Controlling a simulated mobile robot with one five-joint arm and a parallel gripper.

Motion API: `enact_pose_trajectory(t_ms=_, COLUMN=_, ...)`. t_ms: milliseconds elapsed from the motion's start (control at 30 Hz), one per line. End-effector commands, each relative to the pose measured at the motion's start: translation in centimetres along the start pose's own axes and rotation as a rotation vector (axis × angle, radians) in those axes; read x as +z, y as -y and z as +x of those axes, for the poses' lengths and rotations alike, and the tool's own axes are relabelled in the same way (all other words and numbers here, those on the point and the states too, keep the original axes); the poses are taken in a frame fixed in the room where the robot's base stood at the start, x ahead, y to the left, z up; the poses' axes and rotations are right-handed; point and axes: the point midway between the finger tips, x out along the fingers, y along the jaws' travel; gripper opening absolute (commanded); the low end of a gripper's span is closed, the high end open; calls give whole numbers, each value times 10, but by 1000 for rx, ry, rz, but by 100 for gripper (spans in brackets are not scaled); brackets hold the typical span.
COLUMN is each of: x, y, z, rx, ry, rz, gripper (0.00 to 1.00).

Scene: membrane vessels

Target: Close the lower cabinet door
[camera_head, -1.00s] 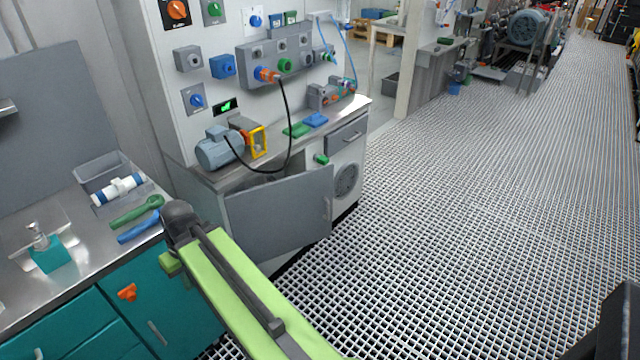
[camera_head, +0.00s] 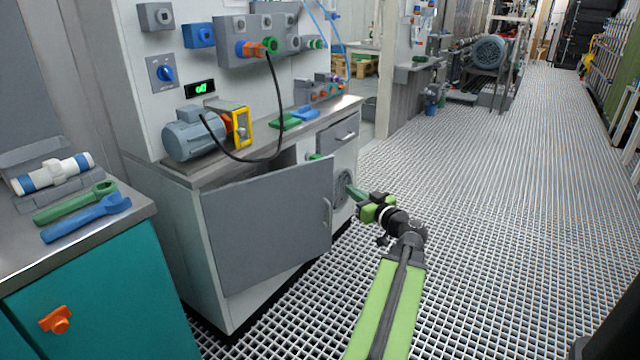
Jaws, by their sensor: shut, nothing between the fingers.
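The lower cabinet door (camera_head: 268,226) is a grey panel standing open, swung out from the front of the grey-white cabinet (camera_head: 205,262) below the control panel. Its handle (camera_head: 327,212) is near its right, free edge. My gripper (camera_head: 352,190) is just right of the door's free edge, in front of the round vent (camera_head: 343,188). The fingers look shut and empty. I cannot tell whether they touch anything; a gap shows between them and the door handle in the picture.
A motor (camera_head: 192,134) and a black cable (camera_head: 277,105) are on the counter. A teal cabinet (camera_head: 110,290) stands at left. The grated floor (camera_head: 500,220) is clear to the right.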

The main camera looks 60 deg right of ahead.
Motion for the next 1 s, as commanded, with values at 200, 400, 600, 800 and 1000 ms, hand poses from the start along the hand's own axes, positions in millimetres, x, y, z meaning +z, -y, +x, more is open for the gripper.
enact_pose_trajectory(t_ms=200, x=-1, y=2, z=20, rx=-8, ry=1, rz=1, gripper=0)
enact_pose_trajectory(t_ms=400, x=-1, y=3, z=64, rx=-11, ry=2, rz=2, gripper=0)
enact_pose_trajectory(t_ms=600, x=-1, y=4, z=107, rx=-11, ry=2, rz=2, gripper=0)
enact_pose_trajectory(t_ms=800, x=0, y=5, z=136, rx=-10, ry=3, rz=2, gripper=0)
enact_pose_trajectory(t_ms=1000, x=0, y=5, z=143, rx=-8, ry=3, rz=2, gripper=0)
